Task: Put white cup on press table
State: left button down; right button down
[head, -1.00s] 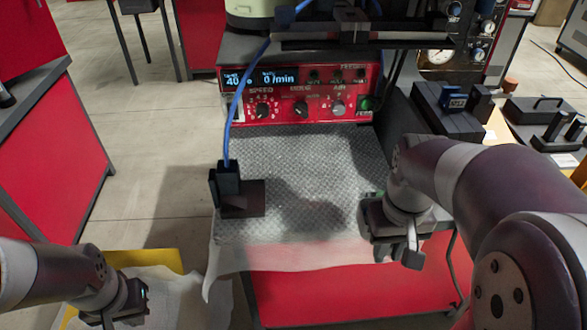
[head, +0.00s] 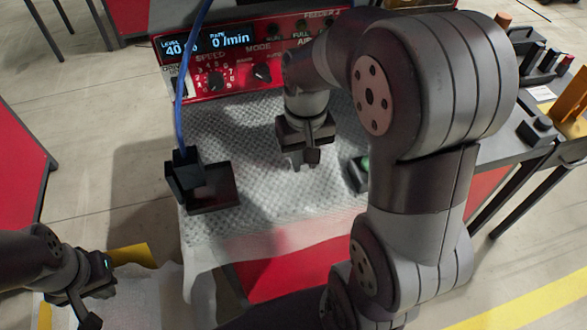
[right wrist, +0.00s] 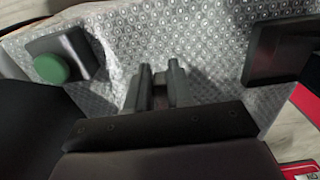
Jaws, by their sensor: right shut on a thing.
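My right gripper (head: 302,160) is over the grey textured table top (head: 240,140), right of its middle, pointing down. In the right wrist view its fingers (right wrist: 160,68) are close together over the same surface. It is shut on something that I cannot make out. I cannot pick out a white cup in either view. I cannot tell which surface is the press table. My left gripper (head: 88,298) is low at the left, above a white sheet (head: 140,300); its jaws are too dark and small to read.
A black block on a flat base (head: 205,185), with a blue cable, stands on the left of the table top. A box with a green button (right wrist: 50,68) is right of my right gripper in the head view. A red control panel (head: 235,55) is behind.

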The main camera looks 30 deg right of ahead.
aim_at(295, 178)
jog(key=shift+w+a+f, duration=0.15)
jog(key=shift+w+f, duration=0.2)
jog(key=shift+w, duration=0.2)
jog(key=shift+w+a+f, duration=0.15)
jog(key=shift+w+f, duration=0.2)
jog(key=shift+w, duration=0.2)
jog(key=shift+f+b, duration=0.6)
jog(key=shift+f, duration=1.35)
jog(key=shift+f, duration=0.1)
jog(key=c, duration=1)
grip_release()
notch_tip(295, 178, up, 8)
jog(key=shift+f+p, duration=0.15)
jog(key=shift+p, duration=0.8)
